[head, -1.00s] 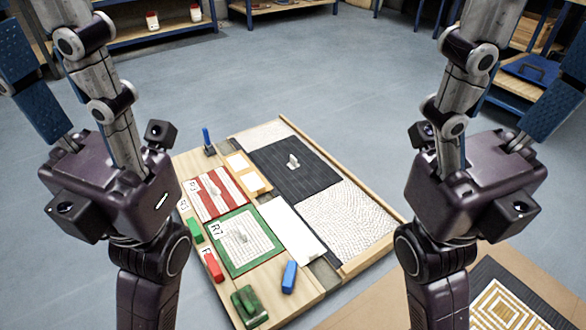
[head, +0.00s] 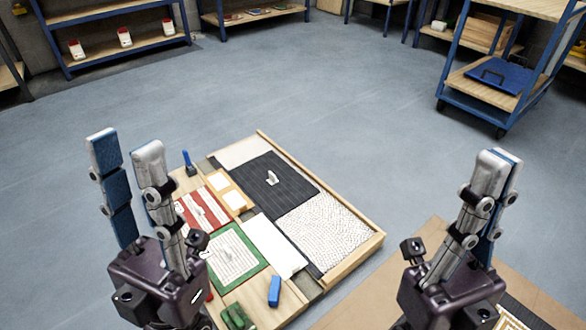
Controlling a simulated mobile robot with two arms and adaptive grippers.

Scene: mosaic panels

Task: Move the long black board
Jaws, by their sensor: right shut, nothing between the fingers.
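A dark striped, nearly square panel (head: 268,186) with a small pale knob lies in the wooden tray (head: 356,264). A second black board (head: 527,314) with a gold pattern shows only partly at the bottom right, cut off by the frame and partly behind my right gripper. I cannot tell which one is the long black board. My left gripper (head: 126,143) is open, fingers pointing up, at the left of the tray. My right gripper (head: 503,155) is shut and empty, fingers up, right of the tray. Neither visibly touches a board.
A blue trolley (head: 492,85) stands back right. Floor behind the tray is clear.

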